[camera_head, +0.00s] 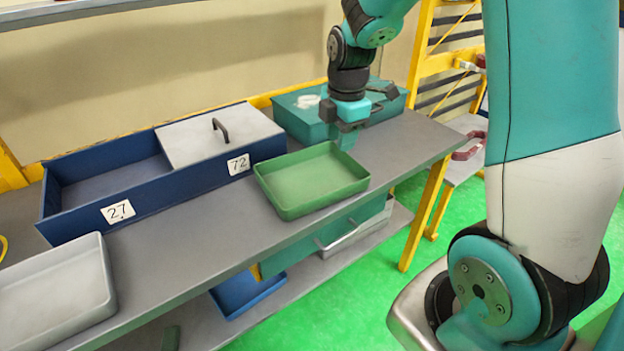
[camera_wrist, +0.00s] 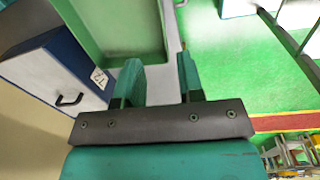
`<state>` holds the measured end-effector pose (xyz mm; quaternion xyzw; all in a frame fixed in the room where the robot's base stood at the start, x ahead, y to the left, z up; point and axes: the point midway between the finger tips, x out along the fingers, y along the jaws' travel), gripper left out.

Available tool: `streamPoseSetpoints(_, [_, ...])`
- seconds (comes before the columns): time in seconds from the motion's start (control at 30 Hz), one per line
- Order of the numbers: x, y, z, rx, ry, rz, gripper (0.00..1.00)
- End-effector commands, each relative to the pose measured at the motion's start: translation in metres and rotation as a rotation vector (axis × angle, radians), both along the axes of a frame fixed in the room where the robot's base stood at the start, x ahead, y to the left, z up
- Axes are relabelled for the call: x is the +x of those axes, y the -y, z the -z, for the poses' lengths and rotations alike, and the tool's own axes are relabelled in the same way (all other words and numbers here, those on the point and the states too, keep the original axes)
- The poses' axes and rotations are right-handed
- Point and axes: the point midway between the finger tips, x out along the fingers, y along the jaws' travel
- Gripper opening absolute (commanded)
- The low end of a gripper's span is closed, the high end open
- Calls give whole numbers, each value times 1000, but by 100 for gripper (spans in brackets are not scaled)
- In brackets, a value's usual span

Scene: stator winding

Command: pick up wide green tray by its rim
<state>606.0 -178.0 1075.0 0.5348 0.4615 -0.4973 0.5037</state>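The wide green tray (camera_head: 330,199) is empty and lies flat on the grey table in the head view. It also shows at the top of the wrist view (camera_wrist: 120,30). My gripper (camera_head: 345,140) is above the tray's back right corner, pointing down. In the wrist view, my gripper (camera_wrist: 160,75) has its two teal fingers apart with nothing held between them. The tray's rim corner shows just beyond the fingertips. I cannot tell whether a finger touches the rim.
A blue bin (camera_head: 150,205) with a grey lid (camera_head: 215,137) and labels 27 and 72 stands left of the tray. A teal box (camera_head: 298,112) stands behind my gripper. A grey tray (camera_head: 55,290) lies at the left. The grey table (camera_head: 405,142) is clear to the right.

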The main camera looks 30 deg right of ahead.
Motion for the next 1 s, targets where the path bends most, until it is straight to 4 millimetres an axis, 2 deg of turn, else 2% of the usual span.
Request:
streamPoseSetpoints(0.2, [2,-1,51,3,-9,0,35])
streamPoseSetpoints(0.4, [6,-1,88,2,-5,1,35])
streamPoseSetpoints(0.67, [8,-2,107,2,-3,0,35])
streamPoseSetpoints(1.0, [13,-4,150,2,-2,1,35])
